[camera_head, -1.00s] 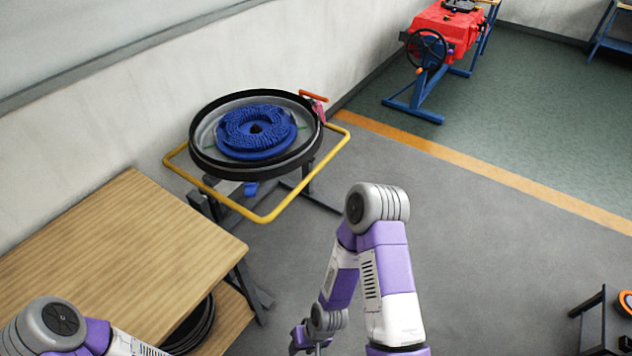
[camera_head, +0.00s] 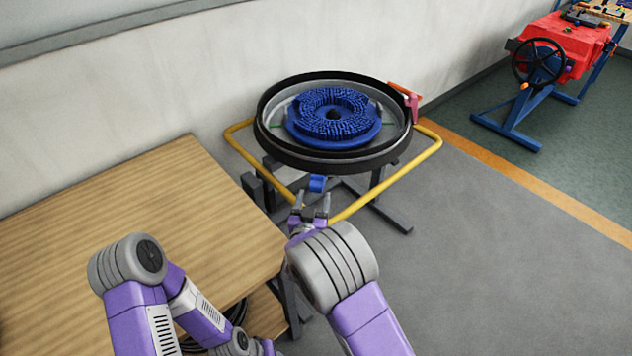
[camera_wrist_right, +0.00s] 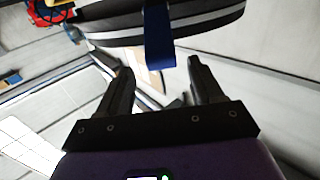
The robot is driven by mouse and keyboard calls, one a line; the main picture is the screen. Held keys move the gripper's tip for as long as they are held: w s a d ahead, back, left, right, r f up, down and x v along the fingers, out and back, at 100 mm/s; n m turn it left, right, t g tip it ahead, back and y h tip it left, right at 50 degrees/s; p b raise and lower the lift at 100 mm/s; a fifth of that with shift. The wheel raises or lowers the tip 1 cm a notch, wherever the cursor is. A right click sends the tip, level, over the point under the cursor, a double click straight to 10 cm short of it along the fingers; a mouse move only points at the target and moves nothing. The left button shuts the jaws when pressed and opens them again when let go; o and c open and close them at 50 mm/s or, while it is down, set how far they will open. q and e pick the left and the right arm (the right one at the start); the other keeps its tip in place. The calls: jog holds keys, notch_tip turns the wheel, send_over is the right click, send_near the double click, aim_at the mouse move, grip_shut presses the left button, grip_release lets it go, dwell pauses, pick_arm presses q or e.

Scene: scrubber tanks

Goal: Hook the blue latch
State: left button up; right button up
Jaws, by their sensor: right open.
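The blue latch (camera_head: 317,183) hangs on the near underside of the round black-rimmed tub (camera_head: 300,157). It also shows in the right wrist view (camera_wrist_right: 158,38) as a blue strap hanging down from the rim, ahead of the open jaws and roughly between them. My right gripper (camera_head: 311,205) is open, its fingers pointing up at the latch from just below and in front. Its two dark fingers show apart in the right wrist view (camera_wrist_right: 158,75), with nothing held between them. I cannot tell whether either finger touches the latch. My left arm is at the lower left; its gripper is not clearly seen.
A yellow tube guard (camera_head: 390,182) runs around the tub, close to my right gripper. A blue brush disc (camera_head: 365,133) lies in the tub. A red-handled clamp (camera_head: 411,98) sits on its right rim. A wooden table (camera_head: 140,215) stands to the left.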

aim_at(317, 181)
jog(key=shift+w+r, duration=0.25)
jog(key=shift+w, duration=0.05)
jog(key=b+x, duration=0.1)
jog(key=x, duration=0.5)
jog(key=shift+w+b, duration=0.3)
jog(key=shift+w, duration=0.1)
grip_shut()
